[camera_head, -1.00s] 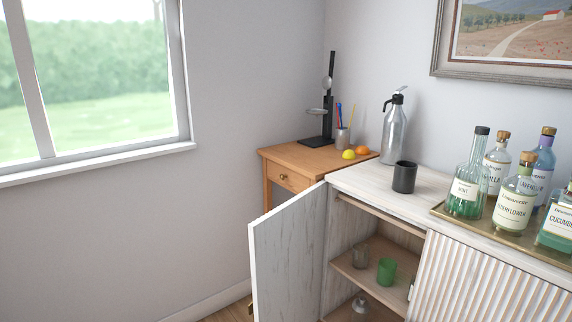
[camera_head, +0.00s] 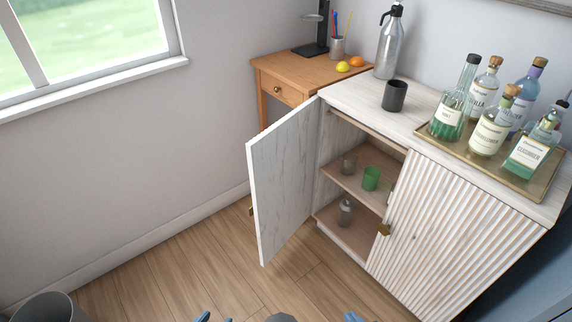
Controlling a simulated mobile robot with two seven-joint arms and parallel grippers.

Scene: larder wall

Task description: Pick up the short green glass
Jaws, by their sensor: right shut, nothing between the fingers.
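The short green glass (camera_head: 371,179) stands upright on the upper inner shelf of the white cabinet (camera_head: 345,90). The cabinet's left door (camera_head: 283,180) stands open, and the glass shows through the opening. A clear grey glass (camera_head: 348,164) stands just left of it on the same shelf. Only a small blue tip of my right gripper (camera_head: 352,316) shows at the bottom edge, far below and in front of the cabinet; it is shut and empty. A bit of blue at the bottom (camera_head: 203,316) seems to be my left gripper, mostly cut off.
A shaker-like bottle (camera_head: 345,212) stands on the lower shelf. A black cup (camera_head: 394,96), a steel siphon (camera_head: 388,45) and a tray (camera_head: 505,168) of bottles stand on top. The ribbed right door (camera_head: 450,235) is closed. Wood floor (camera_head: 190,270) lies open in front.

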